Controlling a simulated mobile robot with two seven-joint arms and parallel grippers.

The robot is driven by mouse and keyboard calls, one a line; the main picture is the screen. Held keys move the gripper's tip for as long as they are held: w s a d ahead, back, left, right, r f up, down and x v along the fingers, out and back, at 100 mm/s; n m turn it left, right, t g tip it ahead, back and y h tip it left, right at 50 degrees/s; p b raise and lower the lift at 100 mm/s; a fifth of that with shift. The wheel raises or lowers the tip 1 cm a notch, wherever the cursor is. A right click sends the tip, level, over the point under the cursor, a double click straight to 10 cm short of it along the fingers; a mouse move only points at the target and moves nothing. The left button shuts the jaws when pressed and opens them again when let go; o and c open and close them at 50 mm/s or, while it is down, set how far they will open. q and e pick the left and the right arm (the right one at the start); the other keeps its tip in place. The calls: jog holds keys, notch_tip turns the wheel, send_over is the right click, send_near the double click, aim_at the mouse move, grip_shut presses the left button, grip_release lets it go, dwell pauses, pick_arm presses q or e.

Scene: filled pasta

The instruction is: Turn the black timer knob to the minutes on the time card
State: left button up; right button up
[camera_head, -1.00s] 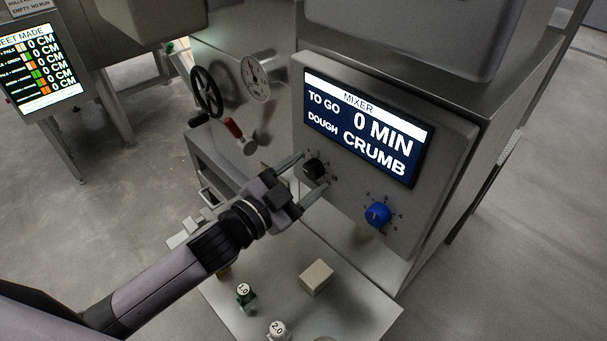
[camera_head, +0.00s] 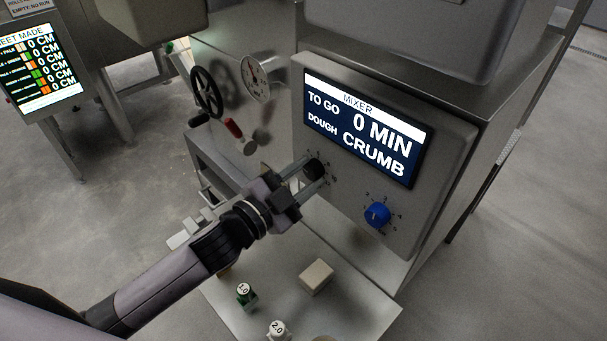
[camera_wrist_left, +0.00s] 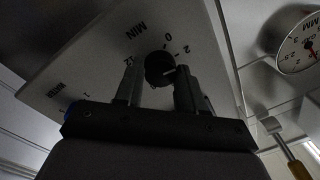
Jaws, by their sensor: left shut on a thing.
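The black timer knob (camera_head: 314,168) is on the mixer panel (camera_head: 440,200), below the left part of the screen. My left gripper (camera_head: 312,173) is shut on the knob, with one finger on each side. In the left wrist view the knob (camera_wrist_left: 160,68) sits between the fingertips (camera_wrist_left: 158,78), with a pale pointer line and "MIN" and numbers around it. The mixer screen (camera_head: 365,125) reads "TO GO 0 MIN" and "DOUGH CRUMB". I do not see a time card. My right gripper is not in view.
A blue knob (camera_head: 377,215) is to the right on the same panel. Below is a shelf (camera_head: 365,318) with a beige block (camera_head: 316,276) and weights marked 1.0 (camera_head: 244,293) and 2.0 (camera_head: 278,330). A handwheel (camera_head: 207,92) and a gauge (camera_head: 256,79) are at the left.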

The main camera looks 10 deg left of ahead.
pick_arm(q)
jog(key=m, duration=0.3)
jog(key=shift+m+p, duration=0.3)
jog(key=shift+m, duration=1.8)
jog(key=shift+f, duration=0.1)
jog(key=o, duration=1)
jog(key=shift+o, duration=0.2)
jog(key=b+v, duration=0.1)
jog(key=v, duration=0.6)
